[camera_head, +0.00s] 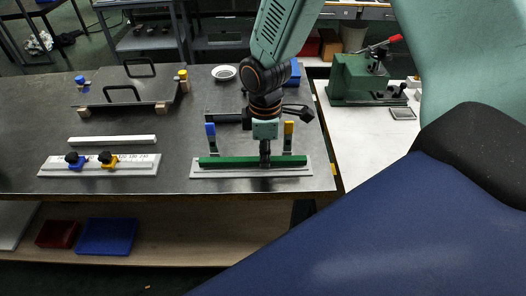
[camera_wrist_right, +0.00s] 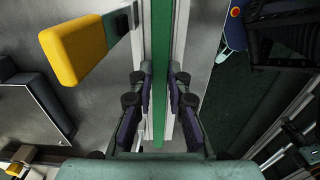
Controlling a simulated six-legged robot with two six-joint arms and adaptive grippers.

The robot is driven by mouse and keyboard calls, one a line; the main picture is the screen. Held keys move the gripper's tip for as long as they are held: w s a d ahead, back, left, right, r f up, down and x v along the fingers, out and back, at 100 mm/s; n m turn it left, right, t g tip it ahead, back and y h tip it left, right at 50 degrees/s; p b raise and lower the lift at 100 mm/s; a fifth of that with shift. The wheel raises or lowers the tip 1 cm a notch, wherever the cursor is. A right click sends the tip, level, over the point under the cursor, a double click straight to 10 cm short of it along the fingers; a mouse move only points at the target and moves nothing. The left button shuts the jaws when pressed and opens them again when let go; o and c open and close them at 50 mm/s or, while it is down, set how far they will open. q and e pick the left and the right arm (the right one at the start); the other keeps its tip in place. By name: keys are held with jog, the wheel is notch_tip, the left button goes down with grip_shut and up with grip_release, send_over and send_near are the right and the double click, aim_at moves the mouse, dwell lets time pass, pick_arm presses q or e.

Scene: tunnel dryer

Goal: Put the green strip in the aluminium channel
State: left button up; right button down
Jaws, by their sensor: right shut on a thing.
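The green strip (camera_head: 225,161) is long and thin and runs left to right near the table's front edge. The aluminium channel (camera_head: 251,174) is a pale, long profile that shows just below and in front of the strip. My right gripper (camera_head: 265,160) points down and is shut on the middle of the strip. In the right wrist view the strip (camera_wrist_right: 159,50) passes between the fingers (camera_wrist_right: 159,95), with pale channel (camera_wrist_right: 180,40) alongside it. I cannot tell whether the strip is above the channel or seated in it. My left gripper is not in view.
Behind the strip stand a blue-topped post (camera_head: 210,131) and a yellow-topped post (camera_head: 289,129). A white bar (camera_head: 112,140) and a scale plate with blue and yellow clamps (camera_head: 99,166) lie left. A green press (camera_head: 358,78) stands on the right bench.

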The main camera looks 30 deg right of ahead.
jog(key=shift+d+f, duration=0.1)
jog(key=shift+f, duration=0.05)
jog(key=shift+w+a+f, duration=0.2)
jog(key=shift+w+a, duration=0.1)
jog(key=shift+w, duration=0.05)
jog(key=c, duration=1.7)
grip_release()
jog(key=shift+w+a, duration=0.15)
jog(key=o, duration=0.3)
jog(key=shift+s, duration=0.2)
jog(key=shift+o, duration=0.5)
jog(key=shift+s+d+r, duration=0.1)
jog(key=shift+s+d, duration=0.15)
jog(key=shift+d, duration=0.1)
jog(key=shift+w+a, duration=0.2)
jog(key=shift+w, duration=0.05)
jog(key=shift+w+a+r, duration=0.1)
jog(key=shift+w, duration=0.05)
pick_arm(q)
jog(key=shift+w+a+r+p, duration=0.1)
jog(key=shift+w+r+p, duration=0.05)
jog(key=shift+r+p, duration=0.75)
pick_arm(e)
notch_tip(320, 180, up, 13)
jog(key=shift+s, duration=0.25)
